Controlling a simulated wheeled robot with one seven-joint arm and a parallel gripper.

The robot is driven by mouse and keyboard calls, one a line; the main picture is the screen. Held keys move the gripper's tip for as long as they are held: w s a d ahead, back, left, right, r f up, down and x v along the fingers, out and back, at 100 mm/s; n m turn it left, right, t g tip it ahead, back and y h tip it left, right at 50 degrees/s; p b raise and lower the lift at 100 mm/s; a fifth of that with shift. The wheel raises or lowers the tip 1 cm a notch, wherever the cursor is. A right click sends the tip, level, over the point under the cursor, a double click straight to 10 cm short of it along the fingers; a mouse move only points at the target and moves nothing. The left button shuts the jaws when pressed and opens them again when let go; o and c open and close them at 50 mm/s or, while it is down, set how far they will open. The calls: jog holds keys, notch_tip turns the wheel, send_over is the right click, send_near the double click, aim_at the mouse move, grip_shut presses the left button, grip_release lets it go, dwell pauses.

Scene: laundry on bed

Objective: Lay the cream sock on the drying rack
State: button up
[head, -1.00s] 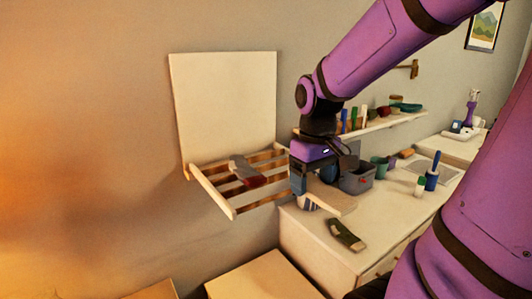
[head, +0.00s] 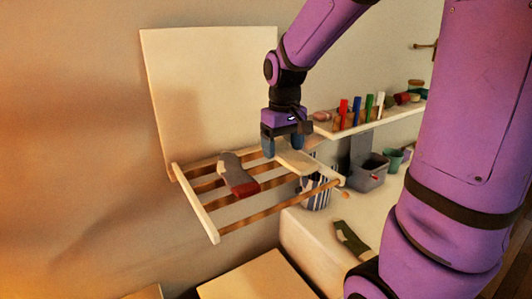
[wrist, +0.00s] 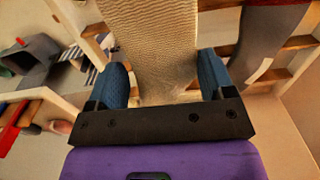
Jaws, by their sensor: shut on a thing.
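My gripper (head: 282,147) is shut on the cream sock (head: 303,163), at the right part of the drying rack. In the wrist view the ribbed cream sock (wrist: 160,38) lies between the two blue fingers and stretches away from them. In the head view it reaches right over the rack's slats; I cannot tell if it touches them. The drying rack (head: 195,205) is a pale wall-mounted frame with brown slats and a tall back panel. A grey and red sock (head: 236,174) lies on its slats, left of my gripper.
A grey bin (head: 368,174) and a green-grey sock (head: 350,239) are on the white cabinet (head: 308,232). A shelf (head: 350,127) with several coloured items is behind.

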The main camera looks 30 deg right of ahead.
jog(key=w, duration=0.1)
jog(key=w+a, duration=0.1)
jog(key=w, duration=0.3)
jog(key=shift+w+a+f, duration=0.2)
jog(key=shift+w+f, duration=0.05)
jog(key=shift+f, duration=0.1)
jog(key=shift+s+f, duration=0.1)
jog(key=shift+f, duration=1.55)
jog(key=shift+f, duration=0.1)
jog(key=o, duration=0.9)
